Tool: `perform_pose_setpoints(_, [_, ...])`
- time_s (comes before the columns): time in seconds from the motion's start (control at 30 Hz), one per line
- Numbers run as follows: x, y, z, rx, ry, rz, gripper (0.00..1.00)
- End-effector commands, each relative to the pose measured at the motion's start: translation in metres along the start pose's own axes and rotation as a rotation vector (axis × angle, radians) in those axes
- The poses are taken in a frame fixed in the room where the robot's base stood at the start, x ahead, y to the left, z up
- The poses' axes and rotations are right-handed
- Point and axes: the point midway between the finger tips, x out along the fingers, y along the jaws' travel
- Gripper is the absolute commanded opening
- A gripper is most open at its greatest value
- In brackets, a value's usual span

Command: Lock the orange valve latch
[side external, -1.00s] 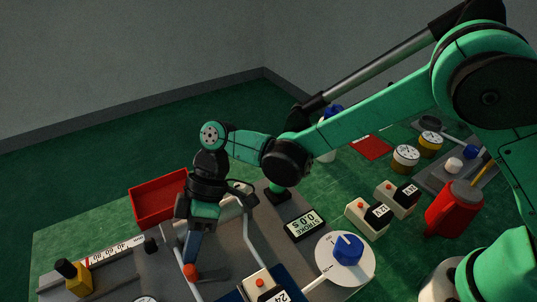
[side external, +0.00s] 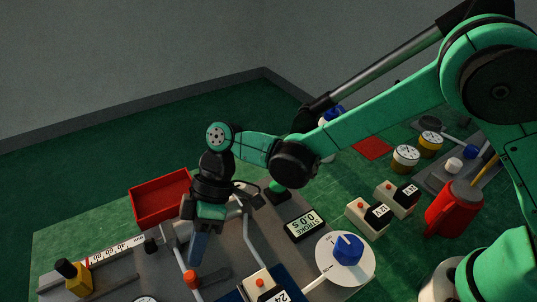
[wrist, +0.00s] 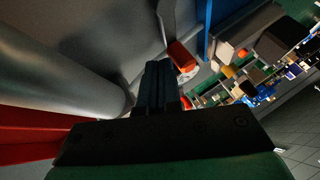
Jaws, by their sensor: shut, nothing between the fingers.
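The orange valve latch (side external: 190,278) is a small orange knob near the end of a pale pipe on the grey press bench. A dark grey bar (side external: 213,277) lies just to its right. In the wrist view the orange piece (wrist: 182,55) shows just beyond and right of my fingertips. My gripper (side external: 196,264) points down, its fingers shut and empty, just above and slightly right of the orange knob. It also shows in the wrist view (wrist: 160,72). I cannot tell whether the fingertips touch the latch.
A red tray (side external: 137,213) stands behind my gripper. A yellow block with a black knob (side external: 77,282) and a ruler scale (side external: 115,250) lie left. To the right are the stroke display (side external: 305,226), a blue dial (side external: 347,250) and a white switch box (side external: 258,284).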

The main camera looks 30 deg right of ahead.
Motion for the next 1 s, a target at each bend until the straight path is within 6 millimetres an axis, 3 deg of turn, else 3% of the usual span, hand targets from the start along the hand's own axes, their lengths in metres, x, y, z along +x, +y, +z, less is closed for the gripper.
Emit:
perform_pose_setpoints(0.43, [-0.008, 0.001, 0.001, 0.001, 0.0, 0.0, 0.0])
perform_pose_setpoints(0.8, [-0.075, 0.007, -0.006, 0.002, 0.001, 0.001, 0.0])
perform_pose_setpoints(1.0, [-0.097, 0.009, -0.009, 0.001, 0.0, 0.0, 0.0])
